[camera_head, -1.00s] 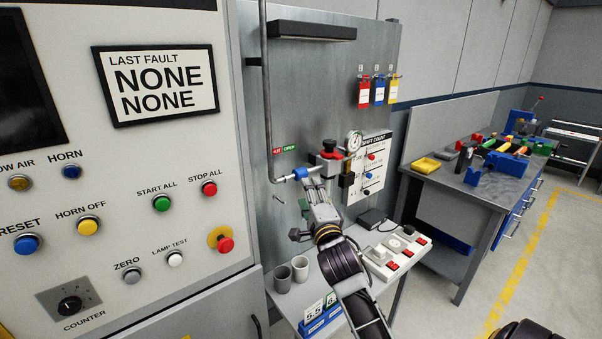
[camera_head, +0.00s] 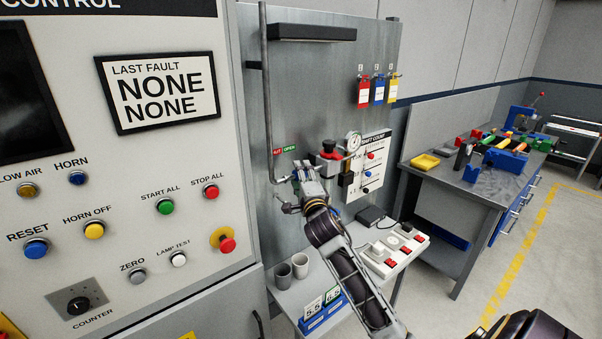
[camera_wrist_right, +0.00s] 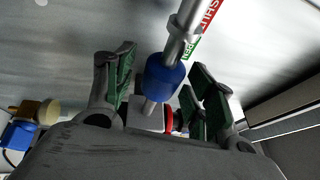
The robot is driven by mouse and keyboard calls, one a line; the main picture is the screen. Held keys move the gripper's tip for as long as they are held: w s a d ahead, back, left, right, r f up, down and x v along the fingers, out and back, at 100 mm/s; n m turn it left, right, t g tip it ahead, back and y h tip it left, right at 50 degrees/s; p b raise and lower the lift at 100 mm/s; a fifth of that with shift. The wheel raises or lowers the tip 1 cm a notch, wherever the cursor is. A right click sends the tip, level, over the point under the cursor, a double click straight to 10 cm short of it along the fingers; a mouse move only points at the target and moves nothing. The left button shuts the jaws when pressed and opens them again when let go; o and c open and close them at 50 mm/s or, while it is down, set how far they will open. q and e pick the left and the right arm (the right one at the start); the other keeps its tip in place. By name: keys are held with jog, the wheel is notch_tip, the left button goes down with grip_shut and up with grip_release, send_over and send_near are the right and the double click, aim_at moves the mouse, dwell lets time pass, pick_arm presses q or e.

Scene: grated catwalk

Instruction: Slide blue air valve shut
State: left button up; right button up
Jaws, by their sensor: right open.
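The blue air valve is a blue sleeve (camera_wrist_right: 165,76) on a grey pipe in the right wrist view. It sits between the two fingers of my right gripper (camera_wrist_right: 160,85), which is open, with gaps visible beside the sleeve. The red SHUT label (camera_wrist_right: 211,12) and green OPEN label (camera_wrist_right: 191,46) lie beside the pipe, the green one nearer the sleeve. In the head view my right gripper (camera_head: 303,174) is at the pipe's end and hides the blue sleeve. The red (camera_head: 277,153) and green (camera_head: 290,149) labels show just above it. My left gripper is not in view.
A red-topped regulator (camera_head: 328,150) and a pressure gauge (camera_head: 353,141) are close right of my gripper. The control panel (camera_head: 130,215) stands close on the left.

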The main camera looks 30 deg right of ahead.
jog(key=shift+w+d+r, duration=0.1)
jog(key=shift+w+d, duration=0.05)
jog(key=shift+w, duration=0.25)
jog(key=c, duration=1.1)
jog(key=shift+o, duration=0.2)
